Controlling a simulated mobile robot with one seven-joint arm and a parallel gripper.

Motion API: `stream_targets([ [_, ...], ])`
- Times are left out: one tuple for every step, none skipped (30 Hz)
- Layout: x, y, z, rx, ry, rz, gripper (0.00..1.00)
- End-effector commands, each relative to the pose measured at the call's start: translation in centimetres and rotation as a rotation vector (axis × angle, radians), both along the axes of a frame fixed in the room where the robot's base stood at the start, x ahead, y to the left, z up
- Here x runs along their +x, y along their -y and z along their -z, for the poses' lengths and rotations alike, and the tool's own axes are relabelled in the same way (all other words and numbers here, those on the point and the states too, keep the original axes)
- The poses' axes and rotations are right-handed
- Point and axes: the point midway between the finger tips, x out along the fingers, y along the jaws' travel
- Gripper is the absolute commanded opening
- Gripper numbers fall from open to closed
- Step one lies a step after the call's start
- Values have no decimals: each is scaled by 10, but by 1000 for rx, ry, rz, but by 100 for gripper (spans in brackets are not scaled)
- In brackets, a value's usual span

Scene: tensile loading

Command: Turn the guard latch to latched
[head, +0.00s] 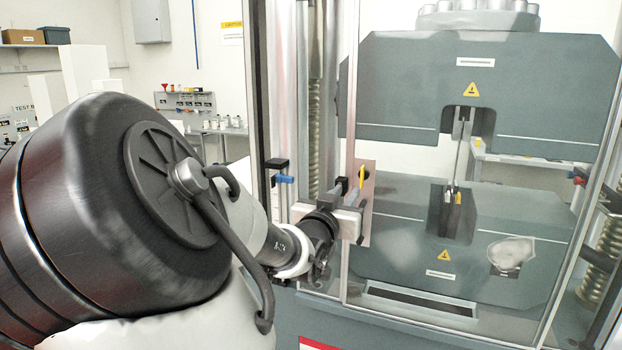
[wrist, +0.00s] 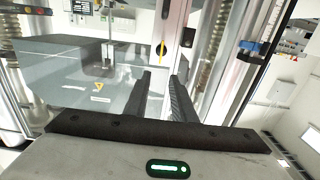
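A slim yellow handle (head: 363,177) stands upright on a tan plate (head: 367,225) at the clear guard door's left edge; it looks like the guard latch. In the wrist view the yellow handle (wrist: 161,50) has a dark middle and appears just beyond the gap between my fingertips. My gripper (head: 351,188) is close in front of the plate and partly hides it. In the wrist view my gripper (wrist: 164,76) is open, with nothing seen between the fingers. I cannot tell whether the fingertips touch the handle.
A blue-knobbed black fitting (head: 283,178) is on the frame left of my gripper. Behind the clear guard stands the grey testing machine (head: 480,85) with a specimen (head: 458,150) between its heads. A bench (head: 228,132) with small items is at the back left.

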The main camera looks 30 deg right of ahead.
Motion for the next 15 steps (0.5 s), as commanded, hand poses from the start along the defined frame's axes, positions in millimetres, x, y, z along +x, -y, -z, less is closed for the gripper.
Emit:
stream_targets([
  [5, 9, 2, -2, 1, 4, 23],
  [9, 13, 2, -2, 1, 4, 23],
  [13, 19, 3, -1, 1, 5, 23],
  [17, 23, 2, -2, 1, 5, 23],
  [20, 28, 3, -2, -1, 5, 23],
  [25, 33, 2, -2, -1, 4, 23],
  [29, 37, 2, -2, -1, 4, 23],
  [33, 41, 1, -3, 0, 3, 23],
  [37, 47, 2, -2, -2, 5, 23],
  [41, 51, 2, -2, -2, 4, 23],
  [45, 56, 1, -2, -2, 4, 23],
  [50, 62, 1, -3, -2, 4, 23],
  [54, 66, 1, -2, -2, 3, 23],
  [57, 71, 2, -2, -4, 4, 23],
  [63, 76, 0, -2, -2, 3, 23],
])
